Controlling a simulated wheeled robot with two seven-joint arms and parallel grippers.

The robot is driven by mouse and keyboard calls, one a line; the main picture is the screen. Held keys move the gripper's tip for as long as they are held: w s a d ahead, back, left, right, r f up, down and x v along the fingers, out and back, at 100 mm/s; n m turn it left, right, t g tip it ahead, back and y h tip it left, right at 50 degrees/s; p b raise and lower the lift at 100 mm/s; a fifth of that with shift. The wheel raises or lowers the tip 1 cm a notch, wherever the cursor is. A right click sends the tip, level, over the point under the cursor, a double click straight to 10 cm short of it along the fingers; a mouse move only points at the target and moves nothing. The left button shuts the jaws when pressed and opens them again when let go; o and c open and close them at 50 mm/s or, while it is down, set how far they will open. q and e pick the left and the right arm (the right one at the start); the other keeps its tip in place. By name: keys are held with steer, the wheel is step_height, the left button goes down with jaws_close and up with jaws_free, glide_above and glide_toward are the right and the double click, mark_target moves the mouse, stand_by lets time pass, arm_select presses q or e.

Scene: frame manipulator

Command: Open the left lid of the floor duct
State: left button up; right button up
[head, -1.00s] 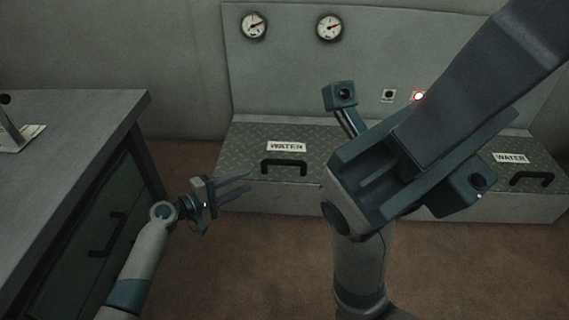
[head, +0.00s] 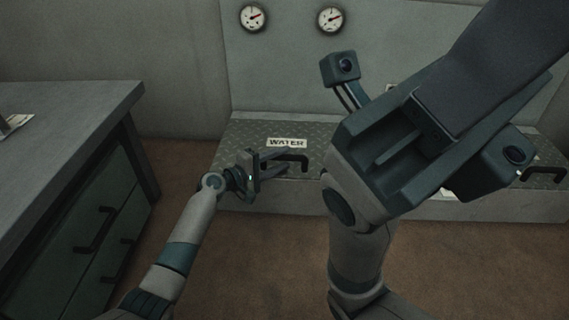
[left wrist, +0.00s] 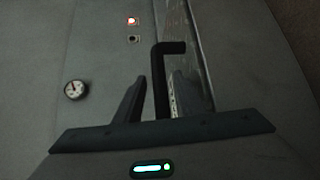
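The left lid (head: 245,132) of the floor duct is a dark checker-plate panel with a WATER label (head: 287,142), lying flat and shut. Its black handle (head: 304,161) is partly covered by my left gripper (head: 287,164). The left gripper is open, its two fingers pointing right at the handle. In the left wrist view the black handle (left wrist: 161,82) shows between the two spread fingers (left wrist: 158,100); I cannot tell whether they touch it. My right arm crosses the right half of the head view; its gripper fingers are not seen.
A grey cabinet (head: 60,115) with drawers stands at the left. Two gauges (head: 253,18) (head: 330,20) are on the back panel. A second handle (head: 543,173) shows at far right, its lid mostly hidden by my arm. Brown floor (head: 250,270) in front is clear.

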arm_select(q)
steer(key=shift+w+d+f, duration=0.15)
steer(key=shift+w+d, duration=0.15)
steer(key=shift+w, duration=0.05)
steer(key=shift+w+d, duration=0.2)
steer(key=shift+d, duration=0.05)
jaws_close()
